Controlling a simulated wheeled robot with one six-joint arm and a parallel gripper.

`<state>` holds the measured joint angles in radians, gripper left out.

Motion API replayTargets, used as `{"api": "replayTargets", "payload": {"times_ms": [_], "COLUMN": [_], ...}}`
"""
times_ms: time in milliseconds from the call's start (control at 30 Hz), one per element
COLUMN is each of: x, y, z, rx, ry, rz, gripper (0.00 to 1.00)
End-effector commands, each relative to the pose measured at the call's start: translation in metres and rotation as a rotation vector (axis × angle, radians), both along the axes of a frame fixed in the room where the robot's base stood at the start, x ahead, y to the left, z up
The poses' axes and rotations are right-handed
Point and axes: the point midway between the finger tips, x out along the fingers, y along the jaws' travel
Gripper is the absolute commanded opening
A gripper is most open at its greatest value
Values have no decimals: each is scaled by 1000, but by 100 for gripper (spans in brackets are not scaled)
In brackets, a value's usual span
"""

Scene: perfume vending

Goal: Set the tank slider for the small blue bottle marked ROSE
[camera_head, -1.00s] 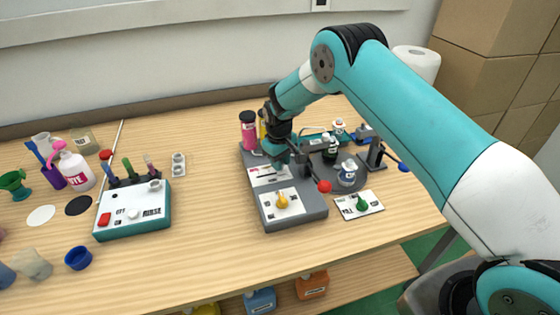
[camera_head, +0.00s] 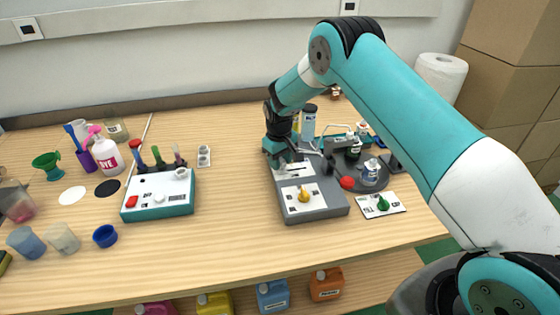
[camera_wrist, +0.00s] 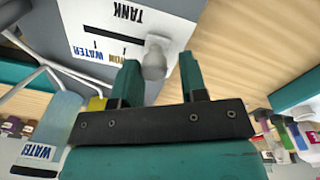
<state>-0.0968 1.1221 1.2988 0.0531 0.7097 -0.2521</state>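The tank slider's pale grey knob (camera_wrist: 155,55) stands at one end of a dark slot on a white panel marked TANK (camera_wrist: 110,25) in the wrist view. WATER and a partly hidden yellow label lie beside the slot. My gripper (camera_wrist: 160,70) has its two teal fingers apart, one each side of the knob, with gaps visible. In the head view my gripper (camera_head: 286,158) is over the grey machine's (camera_head: 320,208) left back part and hides most of that panel. White bottles (camera_head: 371,172) stand on the round dark plate; no ROSE mark is readable.
The machine's yellow knob (camera_head: 304,195) and red ball (camera_head: 347,183) are near my gripper. A clear tank (camera_head: 308,121) stands behind; a WATER tank (camera_wrist: 45,145) is close in the wrist view. A card with a green knob (camera_head: 383,204) lies right.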

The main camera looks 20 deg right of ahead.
Motion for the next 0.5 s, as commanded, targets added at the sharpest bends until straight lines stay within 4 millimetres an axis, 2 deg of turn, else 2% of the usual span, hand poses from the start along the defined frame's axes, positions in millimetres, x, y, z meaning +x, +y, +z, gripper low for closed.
{"api": "replayTargets", "payload": {"times_ms": [333,500], "x": [0,1], "y": [-3,-2], "z": [1,16], "rx": [-2,-1], "ry": [-1,-3], "rz": [-4,-3], "gripper": [52,52]}}
